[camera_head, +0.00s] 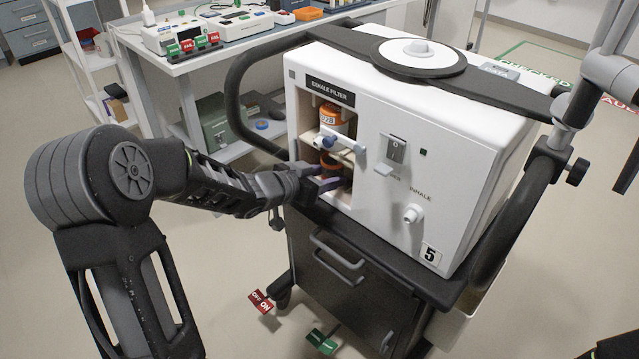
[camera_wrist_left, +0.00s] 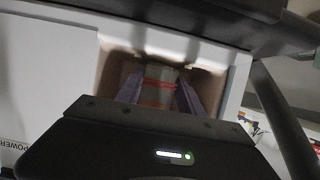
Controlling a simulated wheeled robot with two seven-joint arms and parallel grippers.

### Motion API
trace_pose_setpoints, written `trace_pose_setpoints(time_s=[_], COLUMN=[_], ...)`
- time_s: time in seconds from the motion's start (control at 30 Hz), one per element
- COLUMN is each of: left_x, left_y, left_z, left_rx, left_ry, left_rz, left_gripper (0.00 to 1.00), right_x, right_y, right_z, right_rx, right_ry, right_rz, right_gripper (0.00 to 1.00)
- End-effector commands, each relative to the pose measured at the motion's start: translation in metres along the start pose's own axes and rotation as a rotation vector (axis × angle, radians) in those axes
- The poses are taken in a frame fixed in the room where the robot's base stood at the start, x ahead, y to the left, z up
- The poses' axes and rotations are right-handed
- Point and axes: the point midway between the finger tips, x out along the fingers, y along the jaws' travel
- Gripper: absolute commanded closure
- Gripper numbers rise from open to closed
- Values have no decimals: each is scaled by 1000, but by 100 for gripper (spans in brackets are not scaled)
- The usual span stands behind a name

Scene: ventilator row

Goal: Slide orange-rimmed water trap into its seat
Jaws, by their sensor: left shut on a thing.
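The water trap (camera_head: 329,163) is in the lower part of the open bay on the front of the white ventilator (camera_head: 440,140). In the head view its orange rim shows between my fingers, and the rest is mostly hidden. My left gripper (camera_head: 330,181) reaches into the bay from the left and is shut on the trap. In the left wrist view the trap (camera_wrist_left: 158,85) is a grey cylinder with red-orange bands, held between two purple-grey fingers. I cannot tell whether it touches its seat. My right gripper is not in view.
An orange-topped canister (camera_head: 331,119) sits in the bay's upper part, under the EXHALE FILTER label. A blue-white lever (camera_head: 343,144) crosses just above my gripper. A black handle rail (camera_head: 236,90) curves at the left. A bench (camera_head: 190,65) stands behind.

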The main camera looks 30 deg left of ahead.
Motion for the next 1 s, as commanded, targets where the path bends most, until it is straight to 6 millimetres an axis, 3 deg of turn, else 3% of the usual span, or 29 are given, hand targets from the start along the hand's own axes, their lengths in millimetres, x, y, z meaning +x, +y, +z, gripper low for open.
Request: trace_pose_setpoints(time_s=[0.3, 1.0], left_x=[17, 19], left_y=[1, 0], left_z=[0, 3], left_rx=[-2, -1], left_ry=[0, 0], left_rz=[1, 1], left_gripper=[100, 100], right_x=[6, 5], right_y=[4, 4], right_z=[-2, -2], right_rx=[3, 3], right_ry=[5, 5], right_rz=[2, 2], right_gripper=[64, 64])
